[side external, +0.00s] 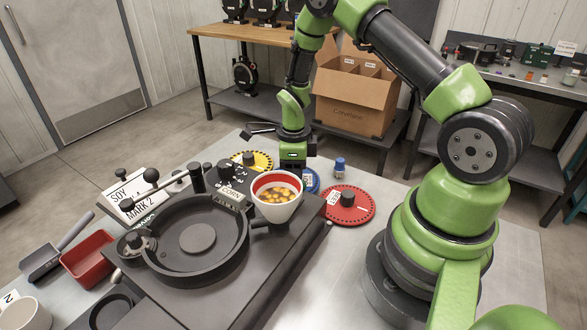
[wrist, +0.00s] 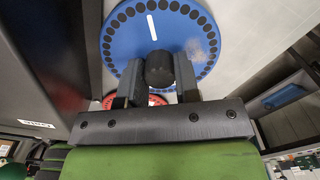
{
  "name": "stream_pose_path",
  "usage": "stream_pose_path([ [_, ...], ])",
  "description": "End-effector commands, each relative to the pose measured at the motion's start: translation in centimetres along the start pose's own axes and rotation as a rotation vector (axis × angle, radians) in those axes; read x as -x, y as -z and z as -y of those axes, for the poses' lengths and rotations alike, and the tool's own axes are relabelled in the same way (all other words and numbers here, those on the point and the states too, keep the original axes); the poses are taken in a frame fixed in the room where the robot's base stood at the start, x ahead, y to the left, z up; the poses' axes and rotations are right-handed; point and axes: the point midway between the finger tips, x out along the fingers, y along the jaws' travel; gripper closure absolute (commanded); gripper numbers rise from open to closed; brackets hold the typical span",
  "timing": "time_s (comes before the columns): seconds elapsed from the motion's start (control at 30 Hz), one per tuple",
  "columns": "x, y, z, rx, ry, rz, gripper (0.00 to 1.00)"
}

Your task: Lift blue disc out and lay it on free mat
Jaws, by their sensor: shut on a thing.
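The blue disc (wrist: 130,38) has a ring of dark dots, a white stripe and a black knob (wrist: 160,70). In the wrist view my gripper (wrist: 158,78) is shut on that knob, one finger on each side. In the side view only a sliver of the blue disc (side external: 313,181) shows, beside the white seed cup and just left of the red disc. My gripper (side external: 293,153) points down there, its fingertips hidden behind the cup. I cannot tell whether the disc touches the table. The seed meter (side external: 197,238) has an empty-looking round dark housing.
The red disc (side external: 347,206) lies to the right and the yellow disc (side external: 262,158) behind. The white cup (side external: 277,205) of seeds stands in front of my gripper. A small blue-topped item (side external: 340,165) stands nearby. A red tray (side external: 88,257) and scoop (side external: 42,262) lie left.

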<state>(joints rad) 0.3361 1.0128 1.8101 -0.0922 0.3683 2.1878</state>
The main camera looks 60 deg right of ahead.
Motion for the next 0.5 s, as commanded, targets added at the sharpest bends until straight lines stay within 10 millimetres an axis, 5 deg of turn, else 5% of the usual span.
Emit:
stream_pose_path([
  [0.33, -0.55, 0.0, 0.0, -0.001, -0.001, 0.0, 0.96],
  [0.37, -0.52, -0.01, 0.0, -0.001, 0.0, 0.0, 0.63],
  [0.47, -0.51, -0.01, 0.01, -0.001, 0.0, 0.0, 0.41],
  [0.5, -0.51, -0.01, 0.0, -0.001, 0.0, 0.0, 0.41],
])
